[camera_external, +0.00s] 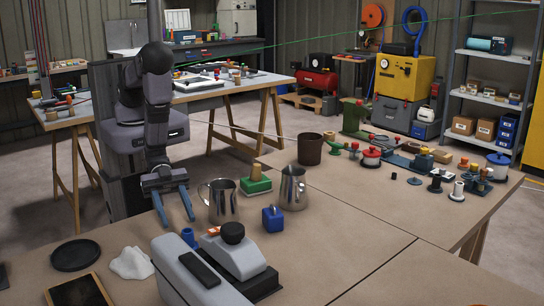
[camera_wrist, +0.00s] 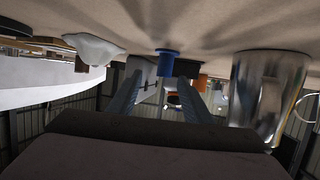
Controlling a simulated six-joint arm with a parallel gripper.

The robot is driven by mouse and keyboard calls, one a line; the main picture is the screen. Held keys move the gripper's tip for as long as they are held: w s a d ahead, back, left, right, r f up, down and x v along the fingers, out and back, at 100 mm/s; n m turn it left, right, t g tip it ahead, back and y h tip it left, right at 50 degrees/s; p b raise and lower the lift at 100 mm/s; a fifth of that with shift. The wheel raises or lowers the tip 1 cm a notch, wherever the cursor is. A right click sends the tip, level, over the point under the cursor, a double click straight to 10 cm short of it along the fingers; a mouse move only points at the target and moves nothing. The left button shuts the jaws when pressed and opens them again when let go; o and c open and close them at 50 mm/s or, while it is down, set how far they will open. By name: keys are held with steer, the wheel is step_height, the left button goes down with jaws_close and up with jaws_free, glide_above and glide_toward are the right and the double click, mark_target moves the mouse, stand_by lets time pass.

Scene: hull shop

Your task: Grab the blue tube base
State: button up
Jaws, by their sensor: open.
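The blue tube base (camera_external: 188,236) is a small blue cylinder standing on the brown worktop, just left of the grey machine. In the wrist view it is the blue flanged piece (camera_wrist: 167,63), seen between and beyond my fingers against the tabletop, which is at the top of that picture. My gripper (camera_external: 179,222) points down just behind the tube base, with its two blue-grey fingers apart. In the wrist view my gripper (camera_wrist: 160,82) is open with nothing held. I cannot tell the exact gap between the fingertips and the tube base.
A steel pitcher (camera_external: 222,203) stands close to the right of my gripper; a second pitcher (camera_external: 293,188) is farther right. The grey machine (camera_external: 196,277) stands in front. A white crumpled cloth (camera_external: 132,264) lies left. A blue block (camera_external: 272,219) stands right.

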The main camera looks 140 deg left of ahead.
mark_target(188, 239)
steer(key=shift+a+f+y, duration=0.2)
steer(key=shift+a+y, duration=0.1)
steer(key=shift+a, duration=0.1)
steer(key=shift+b+x, duration=0.8)
steer(key=shift+b, duration=0.4)
steer(key=shift+w+d+f+b, duration=0.1)
steer(key=shift+w+b, duration=0.15)
steer(key=shift+b, duration=0.15)
steer(key=shift+w, duration=0.1)
